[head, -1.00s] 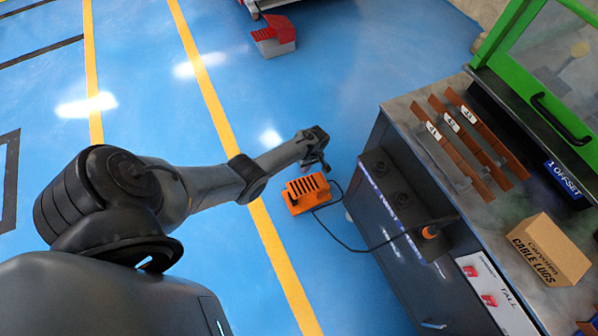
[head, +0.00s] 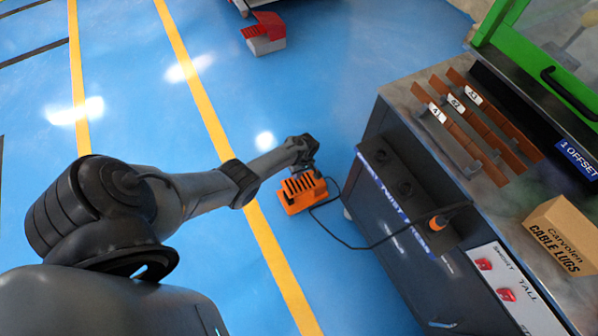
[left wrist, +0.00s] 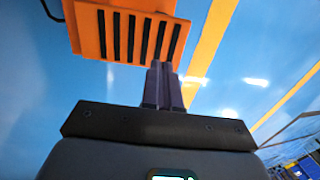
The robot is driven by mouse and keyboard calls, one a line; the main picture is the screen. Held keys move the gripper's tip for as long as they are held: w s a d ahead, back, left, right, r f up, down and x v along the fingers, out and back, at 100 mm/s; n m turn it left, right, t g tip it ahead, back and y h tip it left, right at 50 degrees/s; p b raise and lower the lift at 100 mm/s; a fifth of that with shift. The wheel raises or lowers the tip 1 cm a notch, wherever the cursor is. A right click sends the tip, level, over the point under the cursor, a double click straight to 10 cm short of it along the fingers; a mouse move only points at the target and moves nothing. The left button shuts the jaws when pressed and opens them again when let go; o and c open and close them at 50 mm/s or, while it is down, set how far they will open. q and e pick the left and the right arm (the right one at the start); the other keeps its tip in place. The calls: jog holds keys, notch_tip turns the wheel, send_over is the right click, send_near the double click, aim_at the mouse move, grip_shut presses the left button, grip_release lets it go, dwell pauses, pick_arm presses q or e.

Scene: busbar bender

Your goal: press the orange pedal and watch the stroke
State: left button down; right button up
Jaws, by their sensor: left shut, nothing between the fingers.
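The orange pedal (head: 302,192) with black ribs sits on the blue floor beside the dark cabinet. A black cable runs from it to an orange plug on the cabinet side. In the left wrist view the pedal (left wrist: 122,30) fills the top. My left gripper (head: 316,171) reaches down at the pedal's far edge in the head view. In the left wrist view its fingers (left wrist: 163,72) are together and empty, with the tips at the ribbed plate's edge. I cannot tell whether they touch it. My right gripper is not in view.
The cabinet (head: 400,220) stands right of the pedal, with labelled copper bars (head: 470,125) and a cable lugs box (head: 562,232) on top. A red and grey block (head: 265,35) is on the floor at the back. The floor left of the pedal is clear.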

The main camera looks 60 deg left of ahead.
aim_at(293, 186)
pick_arm(q)
jog(key=b+x, duration=0.4)
jog(key=x, duration=0.2)
jog(key=shift+s+f, duration=0.1)
jog(key=shift+f, duration=0.25)
